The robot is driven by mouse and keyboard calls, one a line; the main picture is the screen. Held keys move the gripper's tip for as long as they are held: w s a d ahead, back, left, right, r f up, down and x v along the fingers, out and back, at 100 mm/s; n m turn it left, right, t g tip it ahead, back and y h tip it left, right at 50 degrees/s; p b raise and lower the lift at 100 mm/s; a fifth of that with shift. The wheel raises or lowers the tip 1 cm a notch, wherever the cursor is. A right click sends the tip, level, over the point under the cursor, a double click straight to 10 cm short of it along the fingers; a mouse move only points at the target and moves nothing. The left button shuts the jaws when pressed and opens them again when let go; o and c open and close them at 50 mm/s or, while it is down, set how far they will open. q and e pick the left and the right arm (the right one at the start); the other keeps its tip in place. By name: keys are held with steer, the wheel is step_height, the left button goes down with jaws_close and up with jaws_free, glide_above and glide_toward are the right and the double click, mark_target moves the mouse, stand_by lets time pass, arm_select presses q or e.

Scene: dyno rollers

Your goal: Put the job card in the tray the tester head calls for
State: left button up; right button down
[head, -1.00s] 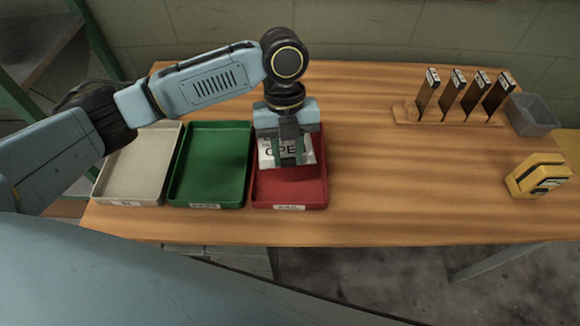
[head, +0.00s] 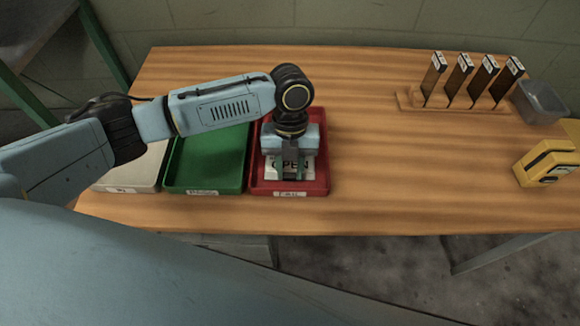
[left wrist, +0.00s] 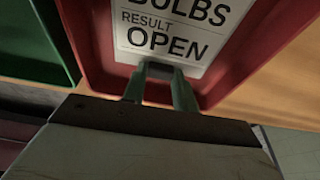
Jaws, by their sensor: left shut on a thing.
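In the left wrist view the card (left wrist: 190,17) shows "BULBS", "RESULT" and "OPEN". My left gripper (head: 290,175) is shut on the card's near edge and holds it inside the red tray (head: 320,188), low over its floor. I cannot tell if the card touches the floor. The red tray's label seems to read "FAIL". The green tray (head: 207,160) is empty, its label seeming to read "PASS". The pale tray (head: 135,175) is partly behind my arm. My right gripper is out of view.
A yellow device (head: 548,163), perhaps the tester head, stands at the right edge of the table; its display is unreadable. A wooden rack (head: 440,103) holds several dark upright pieces beside a grey bin (head: 540,102). The table (head: 400,180) is clear between trays and rack.

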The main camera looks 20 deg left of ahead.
arm_select(q)
steer(key=o, duration=0.8)
steer(key=shift+o, duration=0.2)
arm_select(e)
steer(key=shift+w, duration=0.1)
arm_select(q)
steer(key=shift+r, duration=0.15)
steer(key=p+v, duration=0.1)
steer(key=v, duration=0.3)
steer(key=shift+w+r, duration=0.1)
steer(key=shift+r, duration=0.05)
steer(key=p+v, duration=0.1)
steer(key=v, duration=0.6)
steer(key=shift+r, duration=0.25)
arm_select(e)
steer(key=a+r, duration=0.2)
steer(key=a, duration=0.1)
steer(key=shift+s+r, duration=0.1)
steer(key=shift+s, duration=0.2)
